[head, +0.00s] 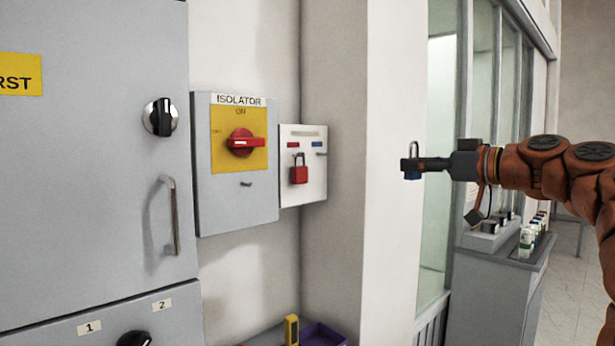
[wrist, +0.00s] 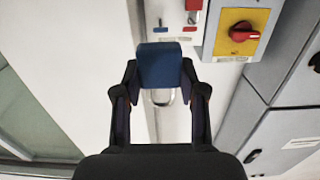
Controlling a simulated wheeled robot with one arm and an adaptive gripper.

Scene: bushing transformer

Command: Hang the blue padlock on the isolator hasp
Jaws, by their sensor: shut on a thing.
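My gripper (head: 424,165) is shut on the blue padlock (head: 411,175), out to the right of the wall boards. The padlock is upright, with its metal shackle pointing up. In the wrist view the padlock's blue body (wrist: 160,66) sits between the fingertips, its shackle partly visible below it. The grey isolator box (head: 204,205), also in the wrist view (wrist: 222,38), has a yellow plate and a red handle (head: 246,142) lying horizontal. A small metal hasp (head: 246,184) is on the box below the yellow plate, well left of and apart from the padlock.
A white board (head: 314,185) beside the isolator carries a red padlock (head: 299,172). A wall corner (head: 390,250) stands between this board and my gripper. A grey cabinet (head: 90,220) with a handle is at left. A yellow tool (head: 291,330) and purple tray (head: 322,335) are below.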

